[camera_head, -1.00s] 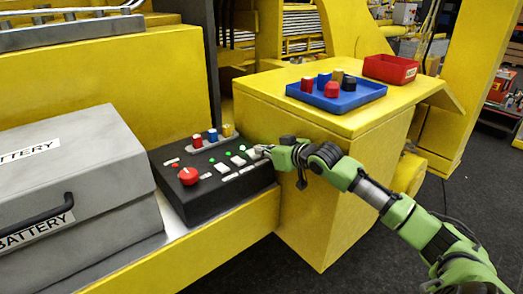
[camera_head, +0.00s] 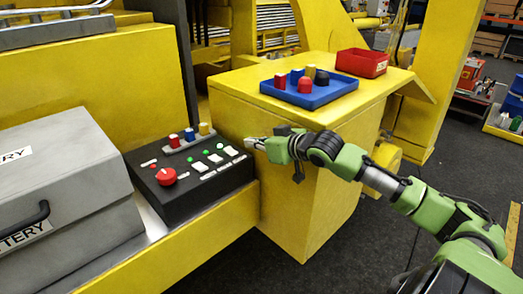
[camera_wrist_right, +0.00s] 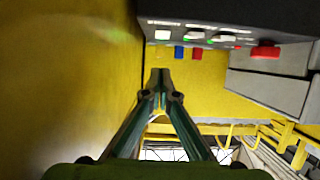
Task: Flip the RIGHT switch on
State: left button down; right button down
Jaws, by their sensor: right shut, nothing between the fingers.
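The black control box (camera_head: 188,190) sits on a yellow ledge at the left of the head view. Its top carries a red knob (camera_head: 166,176) and a row of white switches with small green lights beside them. The right switch (camera_head: 231,151) is at the box's right end; its exact position is too small to tell. My right gripper (camera_head: 251,143) is just right of the box, apart from it. In the right wrist view the gripper (camera_wrist_right: 160,76) is shut and empty, with the box (camera_wrist_right: 270,12) above it. My left gripper is not in view.
A yellow cabinet (camera_head: 300,205) stands right of the box, under my right arm. On it are a blue tray (camera_head: 310,98) with coloured knobs and a red bin (camera_head: 362,63). A grey battery case (camera_head: 70,175) stands left of the box.

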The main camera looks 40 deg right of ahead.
jog(key=shift+f+b+v, duration=0.2)
jog(key=shift+b+v, duration=0.05)
jog(key=shift+v, duration=0.7)
jog(key=shift+f+b+v, duration=0.15)
jog(key=shift+b+v, duration=0.1)
jog(key=shift+v, duration=0.7)
jog(key=shift+s, duration=0.2)
